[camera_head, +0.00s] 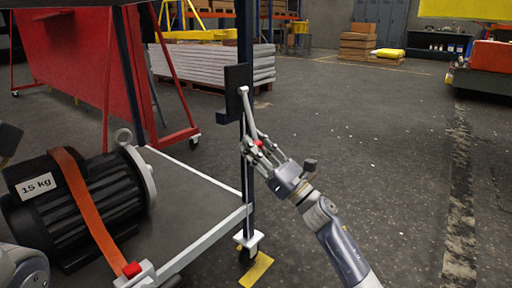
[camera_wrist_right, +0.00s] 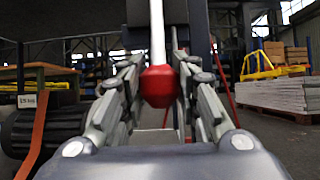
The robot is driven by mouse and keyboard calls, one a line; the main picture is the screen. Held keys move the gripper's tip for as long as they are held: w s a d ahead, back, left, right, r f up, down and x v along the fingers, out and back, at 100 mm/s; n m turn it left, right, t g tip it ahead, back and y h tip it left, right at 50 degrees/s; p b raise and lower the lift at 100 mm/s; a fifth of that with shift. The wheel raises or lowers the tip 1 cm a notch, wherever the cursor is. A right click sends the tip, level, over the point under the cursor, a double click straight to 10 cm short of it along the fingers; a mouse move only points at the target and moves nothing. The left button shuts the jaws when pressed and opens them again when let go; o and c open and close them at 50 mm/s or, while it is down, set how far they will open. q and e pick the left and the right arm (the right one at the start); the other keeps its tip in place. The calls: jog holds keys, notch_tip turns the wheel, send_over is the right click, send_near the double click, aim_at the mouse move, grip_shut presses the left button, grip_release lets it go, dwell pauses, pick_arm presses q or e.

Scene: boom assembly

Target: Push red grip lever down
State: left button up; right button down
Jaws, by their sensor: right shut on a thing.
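The lever has a grey rod (camera_head: 248,112) that runs from a dark plate (camera_head: 238,90) on the cart's blue post down to a red grip (camera_head: 259,143). My right gripper (camera_head: 262,152) is at the red grip, with its fingers around it. In the right wrist view the red grip (camera_wrist_right: 159,86) sits between the two fingers, and the pale rod rises above it. The right gripper is shut on the grip. The left gripper's fingers do not show; only parts of my left arm are at the left edge.
A black motor (camera_head: 75,200) labelled 15 kg lies on the cart (camera_head: 205,240) under an orange strap (camera_head: 85,205). A red panel (camera_head: 75,75) stands behind. Stacked grey slabs (camera_head: 215,62) are at the back. The floor right of the cart is largely clear.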

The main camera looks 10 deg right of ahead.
jog(key=shift+w+a+f, duration=0.1)
jog(key=shift+f, duration=0.3)
jog(key=c, duration=1.2)
grip_release()
jog(key=shift+r, duration=0.15)
jog(key=v, duration=1.2)
